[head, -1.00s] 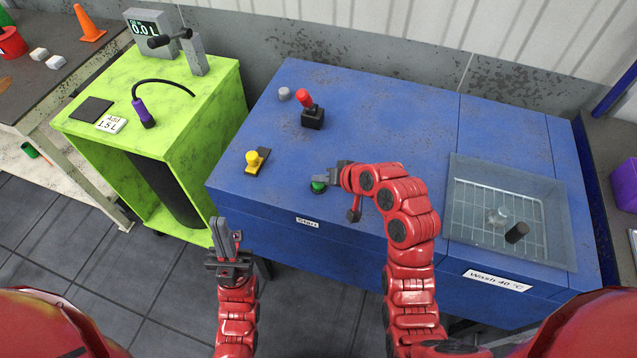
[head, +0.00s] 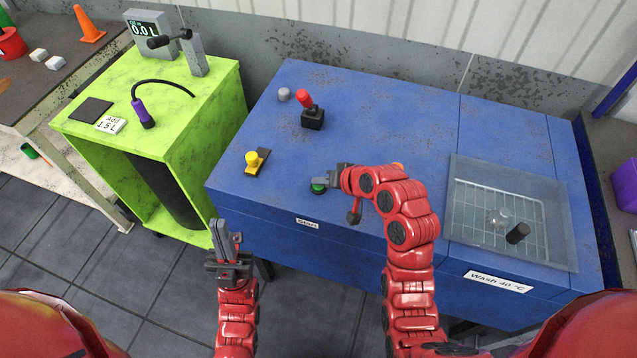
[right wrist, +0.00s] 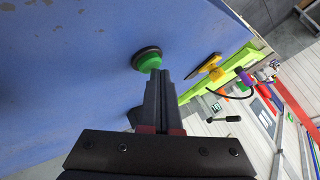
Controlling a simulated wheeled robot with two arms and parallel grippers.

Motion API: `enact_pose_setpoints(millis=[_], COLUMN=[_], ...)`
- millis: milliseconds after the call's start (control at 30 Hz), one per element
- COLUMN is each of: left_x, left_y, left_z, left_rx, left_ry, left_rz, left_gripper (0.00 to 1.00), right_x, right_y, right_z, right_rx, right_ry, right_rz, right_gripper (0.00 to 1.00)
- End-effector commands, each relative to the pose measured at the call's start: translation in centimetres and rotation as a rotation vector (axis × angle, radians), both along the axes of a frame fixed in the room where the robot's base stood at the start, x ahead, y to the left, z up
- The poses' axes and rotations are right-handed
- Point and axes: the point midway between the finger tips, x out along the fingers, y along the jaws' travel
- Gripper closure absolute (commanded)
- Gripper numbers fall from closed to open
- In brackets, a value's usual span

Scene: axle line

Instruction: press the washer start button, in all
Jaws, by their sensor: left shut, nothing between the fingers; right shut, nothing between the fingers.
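The green start button (head: 318,188) sits in a dark ring on top of the blue washer (head: 390,130), behind the Start label (head: 307,223). My right gripper (head: 318,181) is shut and empty, with its fingertips right at the button. In the right wrist view the shut fingertips (right wrist: 160,73) overlap the edge of the green button (right wrist: 150,61); I cannot tell whether they touch it or how far it is pressed. My left gripper (head: 226,236) is shut and empty, pointing up in front of the washer's left end.
A yellow knob (head: 253,159), a red-topped lever (head: 306,102) and a grey knob (head: 284,94) stand on the washer. A green dispenser (head: 190,110) stands at left.

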Motion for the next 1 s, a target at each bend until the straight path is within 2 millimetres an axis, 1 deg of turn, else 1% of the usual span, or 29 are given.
enact_pose_setpoints(millis=[167, 467, 567, 833, 1000], left_x=[0.0, 0.0, 0.0, 0.0, 0.0], left_y=[0.0, 0.0, 0.0, 0.0, 0.0], left_z=[-0.2, -0.1, 0.0, 0.6, 0.6], left_rx=[0.000, 0.000, 0.000, 0.000, 0.000], left_ry=[0.000, 0.000, 0.000, 0.000, 0.000], left_rz=[0.000, 0.000, 0.000, 0.000, 0.000], left_gripper=[1.00, 1.00, 1.00, 1.00, 1.00], right_x=[0.0, 0.0, 0.0, 0.0, 0.0], right_y=[0.0, 0.0, 0.0, 0.0, 0.0], right_z=[-0.3, -0.3, 0.0, 1.4, 1.6], right_rx=[-0.001, -0.001, 0.000, 0.000, -0.001], right_ry=[0.001, 0.002, 0.001, 0.001, 0.002], right_rz=[-0.001, 0.001, 0.001, 0.001, 0.001], right_gripper=[1.00, 1.00, 1.00, 1.00, 1.00])
